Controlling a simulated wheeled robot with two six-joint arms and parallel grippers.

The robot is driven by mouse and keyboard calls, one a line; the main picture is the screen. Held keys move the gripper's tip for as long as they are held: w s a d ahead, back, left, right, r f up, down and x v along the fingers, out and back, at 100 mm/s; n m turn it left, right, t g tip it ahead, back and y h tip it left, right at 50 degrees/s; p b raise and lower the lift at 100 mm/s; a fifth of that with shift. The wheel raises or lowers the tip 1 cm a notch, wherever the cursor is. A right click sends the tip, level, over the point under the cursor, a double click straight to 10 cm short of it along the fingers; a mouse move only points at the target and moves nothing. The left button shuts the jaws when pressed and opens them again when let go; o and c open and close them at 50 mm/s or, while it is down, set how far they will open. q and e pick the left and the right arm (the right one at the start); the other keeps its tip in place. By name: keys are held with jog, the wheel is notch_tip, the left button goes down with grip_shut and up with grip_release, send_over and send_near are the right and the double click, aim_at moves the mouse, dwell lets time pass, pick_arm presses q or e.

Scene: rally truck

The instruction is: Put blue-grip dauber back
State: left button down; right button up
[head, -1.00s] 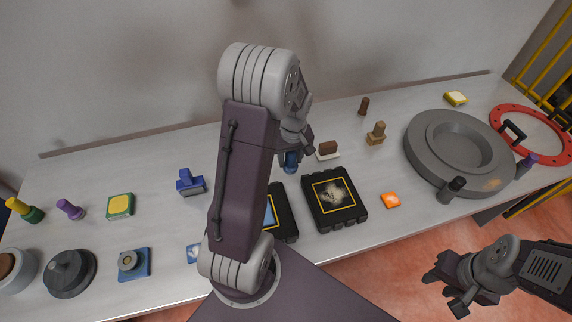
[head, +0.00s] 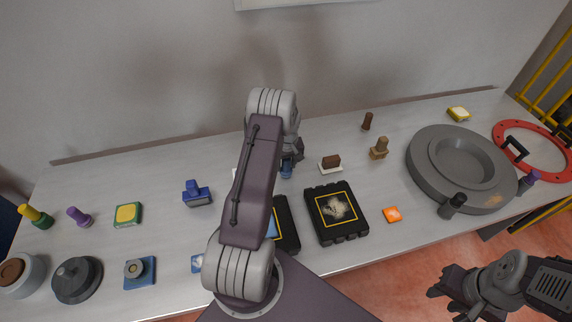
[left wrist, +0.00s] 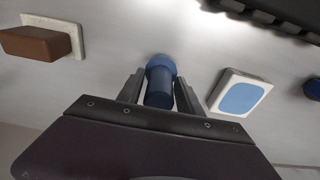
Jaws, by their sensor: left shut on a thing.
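The blue-grip dauber (head: 287,167) is a small blue cylinder with a rounded, wider end. In the left wrist view the dauber (left wrist: 160,84) sits between the two fingers of my left gripper (left wrist: 159,92), which is shut on it. In the head view my left gripper (head: 290,160) is over the middle of the table, partly hidden by my own arm. Whether the dauber touches the table, I cannot tell. A white pad with a blue top (left wrist: 240,93) lies to the right of the dauber in the left wrist view. My right gripper (head: 458,288) is off the table's front edge; its jaws are unclear.
A brown-handled block (head: 331,163) stands close to the right of the dauber. A black tile with a yellow frame (head: 325,235) is in front. A grey round basin (head: 425,165) is at the right, and a blue stamp (head: 197,193) at the left. The table's back strip is mostly clear.

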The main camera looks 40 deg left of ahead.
pick_arm(q)
jog(key=shift+w+a+f, duration=0.1)
jog(key=shift+f, duration=0.3)
jog(key=shift+f, duration=0.15)
jog(key=c, duration=0.8)
grip_release()
